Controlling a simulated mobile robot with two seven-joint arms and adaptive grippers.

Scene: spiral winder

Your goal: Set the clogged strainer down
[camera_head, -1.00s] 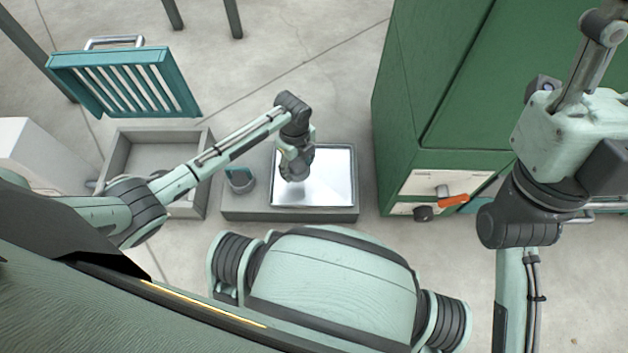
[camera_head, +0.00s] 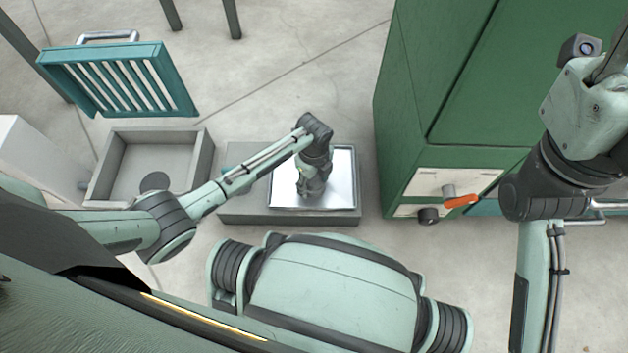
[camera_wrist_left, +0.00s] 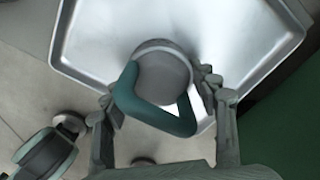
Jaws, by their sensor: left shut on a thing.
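The strainer (camera_wrist_left: 162,72) is a round grey cup with a teal loop handle (camera_wrist_left: 160,112). My left gripper (camera_head: 311,192) is shut on it, with a finger on each side of the handle in the left wrist view (camera_wrist_left: 160,105). The strainer is over the shiny metal tray (camera_head: 338,180), which also shows in the left wrist view (camera_wrist_left: 95,40). I cannot tell whether it touches the tray. In the head view my wrist hides the strainer. My right arm is at the right edge; its gripper is out of frame.
The tray lies on a grey block (camera_head: 245,216). A teal item (camera_head: 232,180) on the block is mostly behind my left arm. To the left is an open grey basin (camera_head: 110,172) with a raised teal slatted lid (camera_head: 125,78). A green cabinet (camera_head: 400,150) with an orange-handled valve (camera_head: 461,201) stands right.

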